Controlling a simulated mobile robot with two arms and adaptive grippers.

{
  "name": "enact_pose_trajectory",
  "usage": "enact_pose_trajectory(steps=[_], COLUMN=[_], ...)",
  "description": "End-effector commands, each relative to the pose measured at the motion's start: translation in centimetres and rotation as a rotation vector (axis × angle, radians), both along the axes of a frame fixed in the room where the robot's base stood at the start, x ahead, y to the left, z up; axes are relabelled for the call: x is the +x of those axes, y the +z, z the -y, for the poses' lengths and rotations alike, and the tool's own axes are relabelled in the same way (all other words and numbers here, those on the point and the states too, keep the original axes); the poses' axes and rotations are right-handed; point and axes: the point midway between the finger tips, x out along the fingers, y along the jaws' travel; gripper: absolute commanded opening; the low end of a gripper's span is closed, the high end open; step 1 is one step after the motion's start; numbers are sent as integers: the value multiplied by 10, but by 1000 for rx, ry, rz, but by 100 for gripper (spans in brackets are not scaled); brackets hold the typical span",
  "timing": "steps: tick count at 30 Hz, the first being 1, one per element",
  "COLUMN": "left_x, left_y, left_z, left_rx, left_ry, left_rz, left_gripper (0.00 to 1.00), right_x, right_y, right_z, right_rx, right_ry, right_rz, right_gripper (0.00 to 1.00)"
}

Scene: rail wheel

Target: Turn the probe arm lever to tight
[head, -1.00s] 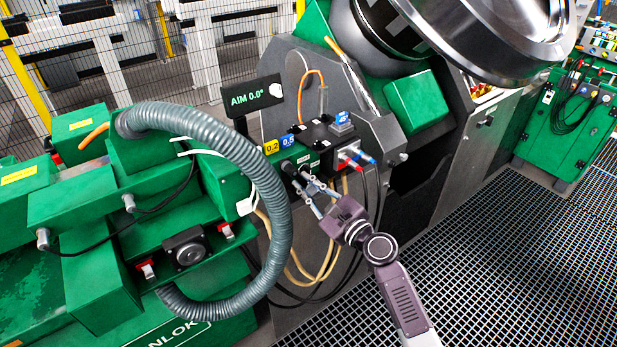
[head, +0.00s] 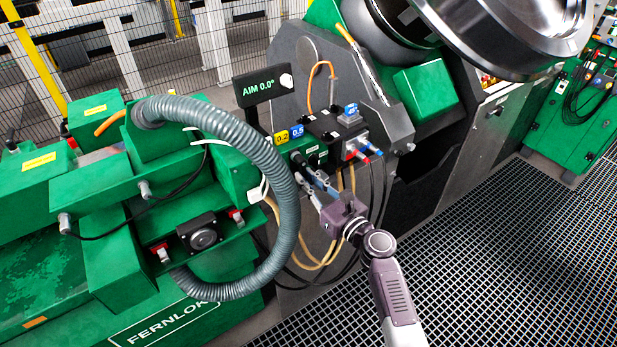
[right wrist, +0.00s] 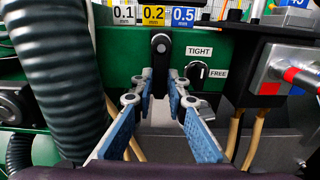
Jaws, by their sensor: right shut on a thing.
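A black lever (right wrist: 160,58) hangs straight down from a round pivot on the green panel. In the right wrist view, my right gripper (right wrist: 160,82) has its blue-padded fingers on either side of the lever's lower end and is shut on it. To the right of the lever is a small black pointer knob (right wrist: 195,71), between a TIGHT label (right wrist: 199,51) above and a FREE label (right wrist: 217,73) at its right. In the head view my right gripper (head: 308,179) reaches the front of the green box from the lower right. My left gripper is not in view.
A thick grey corrugated hose (head: 284,200) arches close at the left of the gripper. A display (head: 264,87) reads AIM 0.0°. The grating floor at the right (head: 480,260) is clear.

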Motion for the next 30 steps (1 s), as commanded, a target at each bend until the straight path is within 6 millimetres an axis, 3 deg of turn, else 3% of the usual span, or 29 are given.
enact_pose_trajectory(steps=[10,11,16,25,30], left_x=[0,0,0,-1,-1], left_y=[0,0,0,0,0], left_z=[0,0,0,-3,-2], left_rx=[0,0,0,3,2], left_ry=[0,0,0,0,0], left_rz=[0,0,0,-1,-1], left_gripper=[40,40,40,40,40], right_x=[-2,-2,-1,-2,-14], right_y=[-3,-3,-2,-1,-3], right_z=[-1,-1,-1,1,10], right_rx=[4,4,4,3,2], right_ry=[3,3,2,1,-1], right_rz=[-8,-8,-7,-5,-5], right_gripper=[0,15,31,31,31])
